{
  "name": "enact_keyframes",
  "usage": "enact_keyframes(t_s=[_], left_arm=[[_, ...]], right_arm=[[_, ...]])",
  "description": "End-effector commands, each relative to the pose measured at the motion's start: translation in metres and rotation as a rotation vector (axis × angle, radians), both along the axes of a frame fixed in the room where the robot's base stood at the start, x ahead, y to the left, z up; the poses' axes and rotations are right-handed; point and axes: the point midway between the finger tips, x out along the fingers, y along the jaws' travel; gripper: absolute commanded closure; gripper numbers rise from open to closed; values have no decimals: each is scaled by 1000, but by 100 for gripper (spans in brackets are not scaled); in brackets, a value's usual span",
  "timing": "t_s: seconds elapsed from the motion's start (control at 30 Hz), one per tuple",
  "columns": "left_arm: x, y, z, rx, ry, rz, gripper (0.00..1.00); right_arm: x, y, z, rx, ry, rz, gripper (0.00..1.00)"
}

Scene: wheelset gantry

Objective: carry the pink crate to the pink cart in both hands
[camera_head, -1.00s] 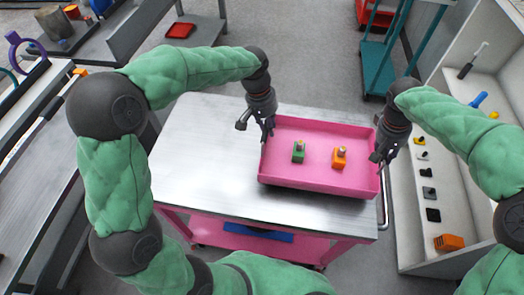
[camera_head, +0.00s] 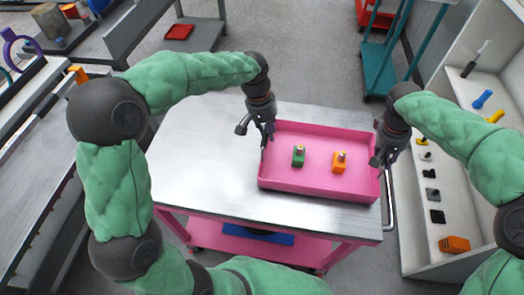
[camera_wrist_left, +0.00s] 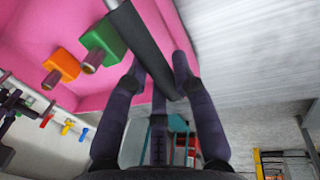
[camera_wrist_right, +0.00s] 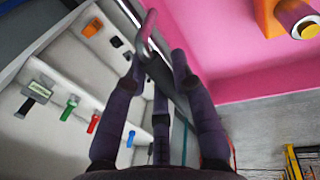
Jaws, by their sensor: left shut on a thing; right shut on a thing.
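The pink crate (camera_head: 320,185) is over the right part of the metal top (camera_head: 200,165) of the pink cart (camera_head: 310,252), very close to it or resting on it; I cannot tell which. The crate looks level and holds a green block (camera_head: 298,157) and an orange block (camera_head: 340,161), each with a small knob. My left gripper (camera_head: 268,138) is shut on the crate's left wall, which also shows in the left wrist view (camera_wrist_left: 150,50). My right gripper (camera_head: 376,158) is shut on the right wall, seen in the right wrist view (camera_wrist_right: 165,75).
The cart's left top is clear. A white shelf unit (camera_head: 425,255) with tools and small parts stands close on the right. A teal cart (camera_head: 378,70) is behind, right. Grey benches stand at the left, one with a red tray (camera_head: 179,31).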

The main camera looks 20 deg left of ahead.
Motion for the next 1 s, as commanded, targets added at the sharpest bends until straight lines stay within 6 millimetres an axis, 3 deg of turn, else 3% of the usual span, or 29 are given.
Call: enact_keyframes(t_s=[0.17,0.2,0.27,0.67,0.83,1.0], left_arm=[[1,1,-8,0,-3,1,100],[0,1,-8,1,-1,0,66],[0,1,-7,1,0,0,51],[0,1,-3,0,-1,0,51],[0,5,17,0,-3,1,51],[0,12,51,-1,-5,2,51]], right_arm=[[1,-1,-8,-2,-3,-2,100],[0,-1,-7,-2,0,-1,66],[0,-1,-7,-1,0,-1,51],[0,0,-7,0,0,0,51],[0,0,-7,0,0,0,51],[0,0,-7,0,0,0,51]])
